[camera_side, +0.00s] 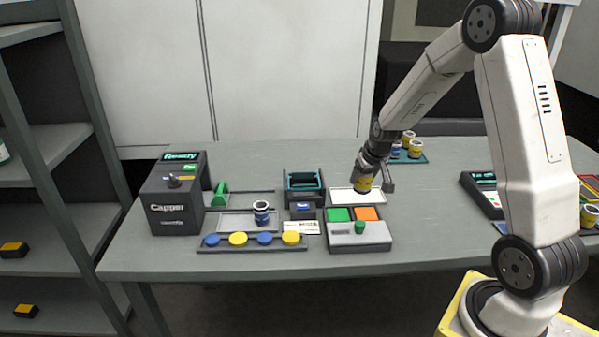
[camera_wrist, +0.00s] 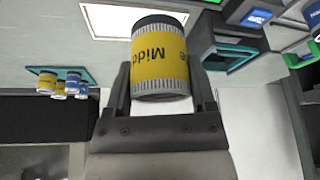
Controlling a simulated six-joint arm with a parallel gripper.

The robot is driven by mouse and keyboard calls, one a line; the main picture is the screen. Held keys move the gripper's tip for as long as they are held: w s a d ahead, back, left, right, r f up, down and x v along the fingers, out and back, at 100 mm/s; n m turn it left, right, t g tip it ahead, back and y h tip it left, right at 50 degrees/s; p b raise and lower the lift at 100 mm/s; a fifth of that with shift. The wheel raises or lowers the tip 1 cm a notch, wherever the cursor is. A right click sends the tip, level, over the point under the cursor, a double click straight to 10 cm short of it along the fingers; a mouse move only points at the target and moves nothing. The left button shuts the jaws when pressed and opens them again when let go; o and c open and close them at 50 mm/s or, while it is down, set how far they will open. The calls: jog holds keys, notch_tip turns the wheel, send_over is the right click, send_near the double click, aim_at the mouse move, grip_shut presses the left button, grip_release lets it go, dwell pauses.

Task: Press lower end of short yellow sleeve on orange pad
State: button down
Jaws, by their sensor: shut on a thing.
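My gripper (camera_side: 374,176) is shut on a short yellow sleeve (camera_side: 363,184) with dark ends. In the wrist view the sleeve (camera_wrist: 159,66) sits between both fingers, with black lettering that is upside down in the picture. In the side view it is tilted slightly and appears above or in front of a white panel behind the pad box. Whether its lower end touches anything, I cannot tell. The orange pad (camera_side: 366,213) lies on top of a grey box, right of a green pad (camera_side: 340,215) and behind a green knob (camera_side: 360,227). The orange pad is bare.
A Capper machine (camera_side: 175,200) stands at the left. A blue-banded sleeve (camera_side: 261,211) stands on a light plate behind a row of blue and yellow discs (camera_side: 238,239). A dark device (camera_side: 304,186) is left of the white panel (camera_side: 345,200). A teal tray (camera_side: 423,160) holds several sleeves.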

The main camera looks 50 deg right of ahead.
jog(key=shift+s+f, duration=0.1)
jog(key=shift+s, duration=1)
jog(key=shift+f, duration=0.2)
jog(key=shift+f, duration=3.3)
jog(key=shift+f, duration=0.25)
jog(key=shift+r, duration=3.1)
jog(key=shift+w, duration=0.1)
